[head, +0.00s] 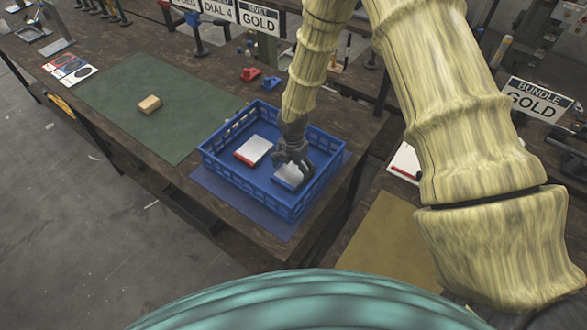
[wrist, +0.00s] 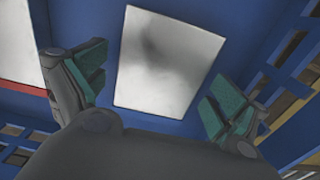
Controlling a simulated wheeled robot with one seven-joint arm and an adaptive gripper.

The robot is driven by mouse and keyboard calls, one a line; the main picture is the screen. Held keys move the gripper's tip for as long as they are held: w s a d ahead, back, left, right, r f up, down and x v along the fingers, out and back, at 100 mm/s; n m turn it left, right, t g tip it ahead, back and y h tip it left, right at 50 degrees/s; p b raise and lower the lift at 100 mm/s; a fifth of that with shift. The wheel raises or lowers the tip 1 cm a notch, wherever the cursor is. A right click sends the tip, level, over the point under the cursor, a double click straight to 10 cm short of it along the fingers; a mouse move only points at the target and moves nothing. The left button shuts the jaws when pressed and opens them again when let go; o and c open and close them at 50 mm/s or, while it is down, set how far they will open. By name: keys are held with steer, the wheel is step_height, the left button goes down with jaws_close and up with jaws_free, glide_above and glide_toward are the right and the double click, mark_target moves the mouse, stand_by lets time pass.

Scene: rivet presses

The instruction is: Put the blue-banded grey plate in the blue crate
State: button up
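A grey plate (wrist: 168,62) lies flat in the blue crate (head: 210,160); it also shows in the head view (head: 287,177), partly behind my gripper. Any blue band on it is hard to tell from the blue crate floor. My gripper (head: 292,168) is low inside the crate, just over this plate. In the wrist view my gripper (wrist: 154,84) is open, its two teal-padded fingers apart with the plate between and beyond them. Nothing is held.
A red-banded grey plate (head: 254,150) lies beside it in the crate. The crate stands on a blue mat (head: 207,183) near the table edge. Crate walls surround my gripper.

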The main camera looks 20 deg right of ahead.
mark_target(293, 171)
steer(key=shift+r, duration=0.2)
step_height(293, 171, up, 12)
steer(key=b, duration=0.4)
stand_by(0.6)
stand_by(0.4)
